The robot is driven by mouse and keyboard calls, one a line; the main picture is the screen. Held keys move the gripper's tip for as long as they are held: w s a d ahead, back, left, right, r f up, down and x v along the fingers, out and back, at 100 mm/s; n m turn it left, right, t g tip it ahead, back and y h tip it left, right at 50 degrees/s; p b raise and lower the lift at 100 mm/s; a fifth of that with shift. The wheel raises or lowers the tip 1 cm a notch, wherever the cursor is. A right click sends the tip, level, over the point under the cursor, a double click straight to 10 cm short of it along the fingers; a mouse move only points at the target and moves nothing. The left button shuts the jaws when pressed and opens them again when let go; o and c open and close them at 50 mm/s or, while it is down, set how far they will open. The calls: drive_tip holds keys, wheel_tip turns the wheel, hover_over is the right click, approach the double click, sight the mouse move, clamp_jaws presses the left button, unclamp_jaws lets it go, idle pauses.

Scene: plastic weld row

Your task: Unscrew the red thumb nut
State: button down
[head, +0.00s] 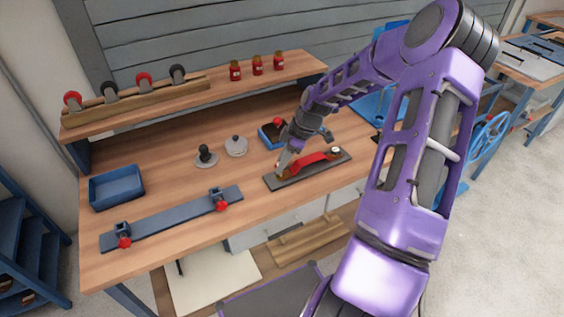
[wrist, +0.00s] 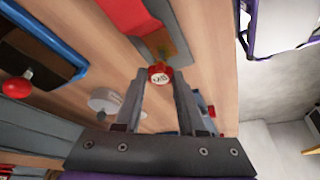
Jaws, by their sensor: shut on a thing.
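A red thumb nut (wrist: 159,77) with a pale marked top sits between my gripper's fingertips in the wrist view. My gripper (wrist: 159,82) is shut on it, one finger on each side. In the head view my gripper (head: 279,174) is at the left end of a dark plate (head: 290,180) on the bench, where the nut is hidden or too small to make out. A long red piece (head: 312,162) lies along this plate. A pale round top (head: 335,150) shows at the plate's right end.
A blue bar (head: 170,218) with two red-knobbed clamps lies at the front left. A blue tray (head: 117,187) stands behind its left end. A dark knob (head: 206,157) and a grey disc (head: 236,146) stand mid-bench. A small blue tray (head: 266,138) is behind the dark plate.

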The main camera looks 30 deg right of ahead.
sight(277, 164)
drive_tip(key=shift+r, duration=1.5)
drive_tip(key=shift+d, duration=0.1)
